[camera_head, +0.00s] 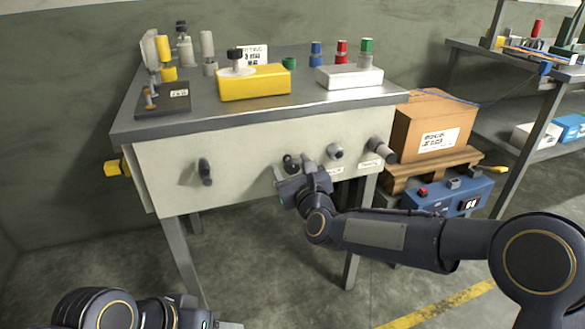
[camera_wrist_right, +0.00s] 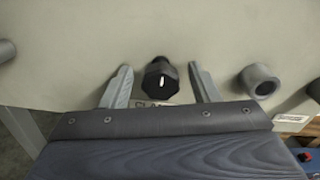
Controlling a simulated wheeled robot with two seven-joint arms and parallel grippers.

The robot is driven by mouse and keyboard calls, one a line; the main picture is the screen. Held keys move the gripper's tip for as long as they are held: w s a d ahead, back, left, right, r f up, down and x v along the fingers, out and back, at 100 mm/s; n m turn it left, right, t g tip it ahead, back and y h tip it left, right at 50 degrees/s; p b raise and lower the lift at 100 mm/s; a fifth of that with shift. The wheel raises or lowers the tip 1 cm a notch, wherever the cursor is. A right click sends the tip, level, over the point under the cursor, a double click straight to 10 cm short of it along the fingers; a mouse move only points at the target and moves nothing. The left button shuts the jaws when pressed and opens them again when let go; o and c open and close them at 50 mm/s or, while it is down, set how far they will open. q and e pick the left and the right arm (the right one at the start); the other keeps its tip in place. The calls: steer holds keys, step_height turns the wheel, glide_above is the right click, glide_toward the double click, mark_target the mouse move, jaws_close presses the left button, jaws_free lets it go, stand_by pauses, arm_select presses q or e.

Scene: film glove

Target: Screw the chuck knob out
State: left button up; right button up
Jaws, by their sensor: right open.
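A black faceted knob with a white mark (camera_wrist_right: 160,78) sticks out of the cream front panel; it also shows in the head view (camera_head: 290,161). The label below it is partly hidden, so I cannot read its whole name. My right gripper (camera_wrist_right: 159,68) is open, one finger on each side of this knob, with a gap at both sides. In the head view the right gripper (camera_head: 295,166) is up against the panel. My left arm shows at the bottom left; only a grey edge, perhaps of the left gripper (camera_head: 228,325), shows at the frame's bottom.
A grey round fitting (camera_head: 335,151) and a grey cylinder (camera_head: 381,149) stick out to the right. A black handle (camera_head: 205,172) is on the panel's left. The bench top (camera_head: 200,109) carries a yellow block (camera_head: 254,86) and a white box (camera_head: 349,78). A cardboard box (camera_head: 433,128) stands at right.

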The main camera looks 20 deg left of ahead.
steer(key=shift+w+a, duration=0.15)
steer(key=shift+w, duration=0.05)
steer(key=shift+c, duration=0.2)
steer(key=c, duration=0.9)
